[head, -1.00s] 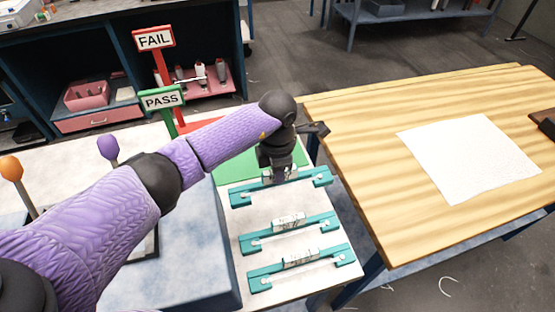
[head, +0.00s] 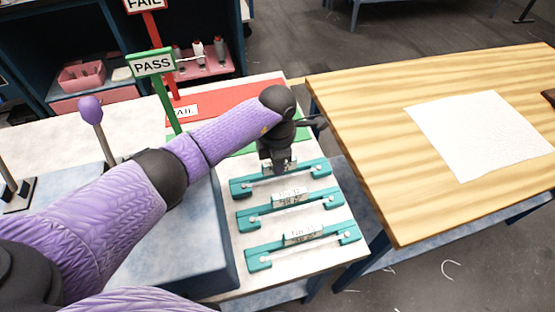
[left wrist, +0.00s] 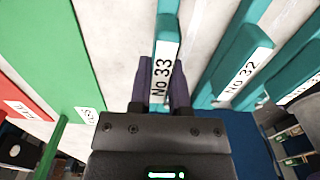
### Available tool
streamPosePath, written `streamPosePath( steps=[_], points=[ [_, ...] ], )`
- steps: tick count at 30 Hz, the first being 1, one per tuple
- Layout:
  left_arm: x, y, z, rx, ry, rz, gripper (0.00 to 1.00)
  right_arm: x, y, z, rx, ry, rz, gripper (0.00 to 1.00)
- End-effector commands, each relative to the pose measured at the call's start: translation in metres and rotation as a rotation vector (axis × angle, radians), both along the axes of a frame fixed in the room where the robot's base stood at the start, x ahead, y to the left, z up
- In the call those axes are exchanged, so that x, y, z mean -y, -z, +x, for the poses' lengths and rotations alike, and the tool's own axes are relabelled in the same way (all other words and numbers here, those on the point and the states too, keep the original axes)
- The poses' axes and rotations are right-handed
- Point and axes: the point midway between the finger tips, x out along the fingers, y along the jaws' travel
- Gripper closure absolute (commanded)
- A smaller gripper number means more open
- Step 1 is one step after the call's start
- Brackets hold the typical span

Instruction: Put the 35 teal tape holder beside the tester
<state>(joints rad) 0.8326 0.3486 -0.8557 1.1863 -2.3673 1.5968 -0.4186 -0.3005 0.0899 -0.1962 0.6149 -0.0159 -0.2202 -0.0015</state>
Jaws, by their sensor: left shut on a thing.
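My left gripper (head: 280,168) is shut on the rearmost teal tape holder (head: 242,189), whose label reads No 33 in the left wrist view (left wrist: 164,72). I cannot tell whether this holder rests on the white surface or hangs just above it. A middle teal holder (head: 252,220), labelled No 32 in the left wrist view (left wrist: 243,72), lies parallel in front of it. A front teal holder (head: 258,259) lies nearest me; its label is too small to read surely. I see no label reading 35. My right gripper is not in view.
A blue-grey block (head: 190,255) stands left of the holders, with a purple-knobbed lever (head: 91,110) behind it. Green PASS (head: 152,63) and red FAIL (head: 146,5) signs stand behind, by a red mat (head: 215,101) and a green mat (left wrist: 55,50). A wooden table (head: 380,150) is right.

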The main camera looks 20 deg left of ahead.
Motion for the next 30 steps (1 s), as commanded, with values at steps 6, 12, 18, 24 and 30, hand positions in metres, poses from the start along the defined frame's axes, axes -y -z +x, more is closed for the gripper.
streamPosePath(
  steps=[6,12,18,24,30],
  points=[
    [0.0,0.006,0.0,-0.001,0.0,0.001,1.0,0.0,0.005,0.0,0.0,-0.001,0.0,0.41],
    [0.0,0.011,0.0,-0.001,0.0,0.001,1.0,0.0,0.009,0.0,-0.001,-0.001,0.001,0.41],
    [0.0,0.01,0.0,-0.001,0.0,0.001,0.39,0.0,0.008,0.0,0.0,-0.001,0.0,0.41],
    [0.0,0.01,0.0,-0.001,0.0,0.001,0.36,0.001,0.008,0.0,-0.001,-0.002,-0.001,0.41],
    [-0.001,-0.019,0.001,0.006,0.001,0.0,0.36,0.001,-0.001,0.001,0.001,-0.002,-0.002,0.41]
  ],
)
